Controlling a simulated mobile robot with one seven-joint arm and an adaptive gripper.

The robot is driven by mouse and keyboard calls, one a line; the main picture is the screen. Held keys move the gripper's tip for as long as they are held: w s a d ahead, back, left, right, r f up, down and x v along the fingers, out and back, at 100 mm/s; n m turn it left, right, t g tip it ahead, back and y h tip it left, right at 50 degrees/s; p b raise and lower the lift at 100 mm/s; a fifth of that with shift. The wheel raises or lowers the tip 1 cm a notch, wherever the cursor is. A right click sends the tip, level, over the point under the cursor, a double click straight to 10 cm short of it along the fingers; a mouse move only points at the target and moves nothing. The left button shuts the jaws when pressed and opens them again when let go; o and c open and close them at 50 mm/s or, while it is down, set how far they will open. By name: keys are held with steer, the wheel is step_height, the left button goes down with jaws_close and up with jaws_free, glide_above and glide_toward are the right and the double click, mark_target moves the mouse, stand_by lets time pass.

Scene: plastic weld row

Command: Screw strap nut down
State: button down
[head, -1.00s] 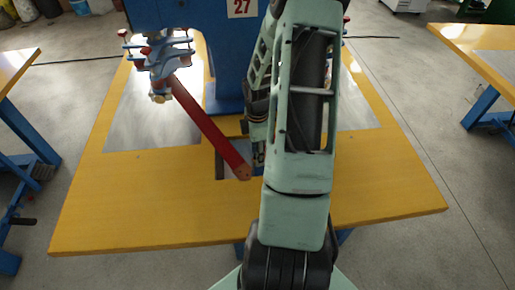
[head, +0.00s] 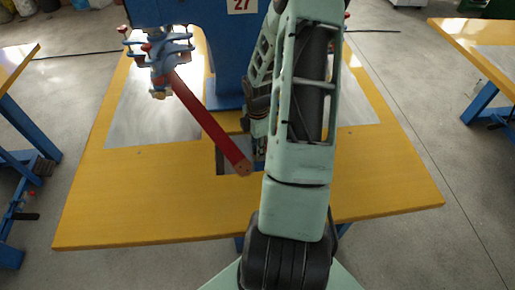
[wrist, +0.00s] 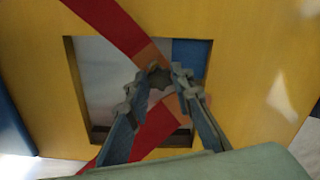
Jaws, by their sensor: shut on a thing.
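The strap nut (wrist: 159,78), a small dark star-shaped knob, sits between my fingertips in the wrist view. My gripper (wrist: 157,77) is shut on it, one finger on each side. A red strap (wrist: 112,20) comes in from the upper left to an orange-brown end beside the nut. Another red length (wrist: 160,127) runs below, behind the fingers. In the head view the red strap (head: 208,122) slants from the blue clamp fixture down to the table opening; my arm hides the nut and fingertips there. I cannot tell how far down the nut sits.
The yellow table (head: 140,215) has a rectangular opening under the strap end. A blue machine column (head: 220,50) marked 27 rises behind. The blue clamp fixture (head: 160,50) with red knobs stands at the left. Steel plates lie on both sides; the table's front left is clear.

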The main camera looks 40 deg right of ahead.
steer(key=m+b, duration=0.1)
steer(key=m, duration=0.4)
steer(key=shift+f+m+b, duration=0.15)
steer(key=shift+m+b, duration=0.15)
steer(key=m+b, duration=0.1)
steer(key=m, duration=0.5)
steer(key=shift+b, duration=0.3)
steer(key=c, duration=1.2)
jaws_free()
steer(key=shift+r+p, duration=2.65)
steer(key=shift+r, duration=1)
